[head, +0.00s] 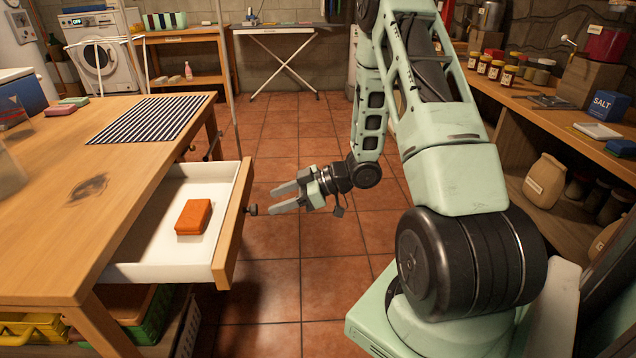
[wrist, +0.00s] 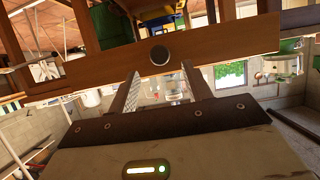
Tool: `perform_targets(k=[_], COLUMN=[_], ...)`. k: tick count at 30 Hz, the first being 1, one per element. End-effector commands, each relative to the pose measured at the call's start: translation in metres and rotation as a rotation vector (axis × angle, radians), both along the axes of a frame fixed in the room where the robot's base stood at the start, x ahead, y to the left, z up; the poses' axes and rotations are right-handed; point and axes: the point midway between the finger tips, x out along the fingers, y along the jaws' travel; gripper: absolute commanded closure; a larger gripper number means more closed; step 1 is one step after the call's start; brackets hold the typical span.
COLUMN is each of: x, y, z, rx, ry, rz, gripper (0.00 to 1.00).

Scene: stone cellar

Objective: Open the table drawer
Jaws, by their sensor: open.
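The table drawer (head: 160,262) is pulled well out of the wooden table (head: 75,215) in the head view. Its inside is white, and an orange block (head: 194,217) lies in it. The drawer's dark round knob (head: 251,210) sits on its wooden front panel (head: 233,230). My gripper (head: 271,199) is open, its two fingers pointing at the knob from the right, with a small gap. In the wrist view the knob (wrist: 159,55) shows ahead of and between the two fingers (wrist: 158,82), apart from them.
A striped mat (head: 148,120) lies on the table. Crates (head: 135,318) stand under it. Shelves with jars (head: 497,72) and a salt box (head: 606,106) line the right side. The tiled floor (head: 290,130) beyond my gripper is clear.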

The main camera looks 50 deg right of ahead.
Motion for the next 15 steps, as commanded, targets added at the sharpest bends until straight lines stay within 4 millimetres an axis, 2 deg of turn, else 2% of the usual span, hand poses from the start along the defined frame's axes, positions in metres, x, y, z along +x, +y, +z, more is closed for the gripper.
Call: perform_targets(k=[6,15], x=[-0.034,-0.069], y=[-0.036,-0.070], z=[0.022,0.041], rx=[-0.001,-0.001], ry=[-0.001,-0.001], rz=[-0.005,-0.002], gripper=[0.51,0.51])
